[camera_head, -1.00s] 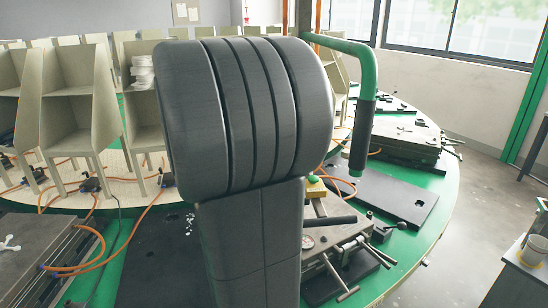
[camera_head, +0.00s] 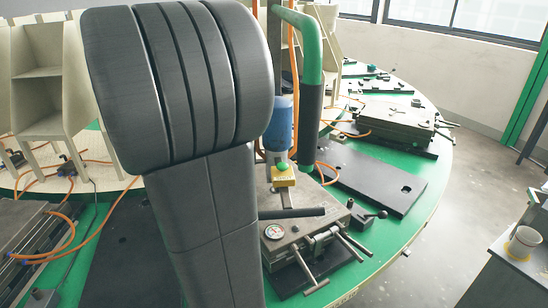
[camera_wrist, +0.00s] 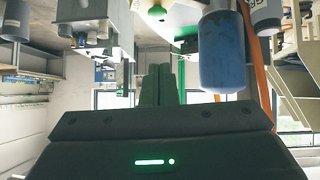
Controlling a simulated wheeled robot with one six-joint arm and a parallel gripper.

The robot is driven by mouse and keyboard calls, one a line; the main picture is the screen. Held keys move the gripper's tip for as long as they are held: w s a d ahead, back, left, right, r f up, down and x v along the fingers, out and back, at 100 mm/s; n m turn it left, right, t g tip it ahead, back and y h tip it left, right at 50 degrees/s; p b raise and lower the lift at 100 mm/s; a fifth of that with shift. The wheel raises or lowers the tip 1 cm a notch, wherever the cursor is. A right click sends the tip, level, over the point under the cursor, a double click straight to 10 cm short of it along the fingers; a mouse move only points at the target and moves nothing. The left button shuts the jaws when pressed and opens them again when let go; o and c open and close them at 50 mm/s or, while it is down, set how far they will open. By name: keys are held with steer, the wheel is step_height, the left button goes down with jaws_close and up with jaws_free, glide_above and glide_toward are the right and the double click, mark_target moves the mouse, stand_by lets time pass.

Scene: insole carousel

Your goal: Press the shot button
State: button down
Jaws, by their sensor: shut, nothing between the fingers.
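The shot button is a green button on a small yellow box (camera_head: 283,176) in the head view.
A blue cylinder (camera_head: 279,124) hangs behind the yellow box and also shows in the wrist view (camera_wrist: 222,55). A green and black bent pipe (camera_head: 312,95) stands close to the box's right. Orange hoses run over the round green table (camera_head: 378,238). A side bench (camera_head: 510,265) holds a cup.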

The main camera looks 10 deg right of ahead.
steer(key=p, duration=0.2)
glide_toward(286, 164)
steer(key=w+d+r, duration=0.1)
steer(key=d, duration=0.2)
steer(key=f, duration=0.1)
steer(key=d+f, duration=0.1)
steer(key=f, duration=0.1)
steer(key=shift+w+d+f, duration=0.1)
steer(key=shift+w, duration=0.05)
steer(key=shift+f+p, duration=0.35)
steer(key=shift+f, duration=0.25)
